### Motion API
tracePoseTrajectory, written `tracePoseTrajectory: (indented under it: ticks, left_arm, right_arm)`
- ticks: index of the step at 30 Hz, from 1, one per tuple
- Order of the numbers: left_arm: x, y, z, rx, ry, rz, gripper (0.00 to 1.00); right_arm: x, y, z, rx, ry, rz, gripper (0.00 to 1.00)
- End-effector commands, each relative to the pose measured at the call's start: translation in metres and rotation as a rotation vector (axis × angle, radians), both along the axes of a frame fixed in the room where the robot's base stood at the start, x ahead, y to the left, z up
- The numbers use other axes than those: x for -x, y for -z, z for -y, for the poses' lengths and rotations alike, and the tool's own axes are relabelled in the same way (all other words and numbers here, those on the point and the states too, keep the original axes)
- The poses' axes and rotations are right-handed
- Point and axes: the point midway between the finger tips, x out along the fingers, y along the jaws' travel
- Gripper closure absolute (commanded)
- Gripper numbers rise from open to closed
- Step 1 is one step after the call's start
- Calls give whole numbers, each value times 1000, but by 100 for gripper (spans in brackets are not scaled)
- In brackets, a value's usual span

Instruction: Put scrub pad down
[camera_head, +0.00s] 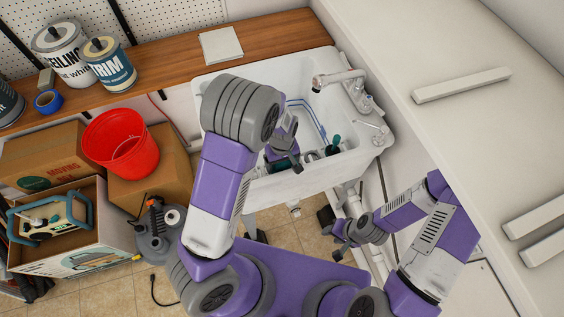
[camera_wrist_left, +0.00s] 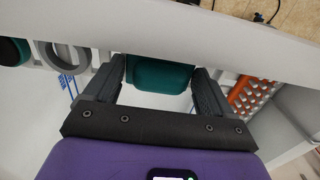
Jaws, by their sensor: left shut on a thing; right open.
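My left gripper (camera_head: 288,160) reaches over the white utility sink (camera_head: 225,88), and its forearm covers part of the basin. In the left wrist view its jaws (camera_wrist_left: 160,88) are shut on a teal block, the scrub pad (camera_wrist_left: 160,72). The pad sits close to the pale sink rim (camera_wrist_left: 215,38); whether it touches it I cannot tell. In the head view the pad is mostly hidden by the gripper. My right gripper (camera_head: 342,238) is open and empty, low beside the sink front.
A faucet (camera_head: 338,78) stands at the sink's back right. A teal item (camera_head: 332,149) sits by the front rim. An orange perforated piece (camera_wrist_left: 252,95) and a grey ring (camera_wrist_left: 65,55) show in the wrist view. Left are a red bucket (camera_head: 120,140) and boxes. The wooden counter has bare space.

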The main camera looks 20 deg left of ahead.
Motion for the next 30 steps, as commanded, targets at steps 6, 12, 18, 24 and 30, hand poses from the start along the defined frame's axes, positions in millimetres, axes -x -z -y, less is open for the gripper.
tracePoseTrajectory:
  ticks: [6, 12, 18, 24, 30]
  left_arm:
    - [0, 4, 0, 0, 0, 0, 50]
    - [0, 3, 0, 0, 0, 0, 0]
    - [0, 0, 0, 0, 0, 0, 0]
    - [-1, -30, 1, 2, 0, 5, 0]
    - [-1, -75, 1, 2, 1, 5, 0]
  right_arm:
    - [0, 3, 0, 0, 0, 0, 57]
    - [0, 2, 0, 0, 0, 0, 57]
    - [0, 0, 0, 0, 0, 0, 57]
    - [0, -5, 0, 0, 0, 0, 57]
    - [0, -13, 0, 0, 0, 0, 57]
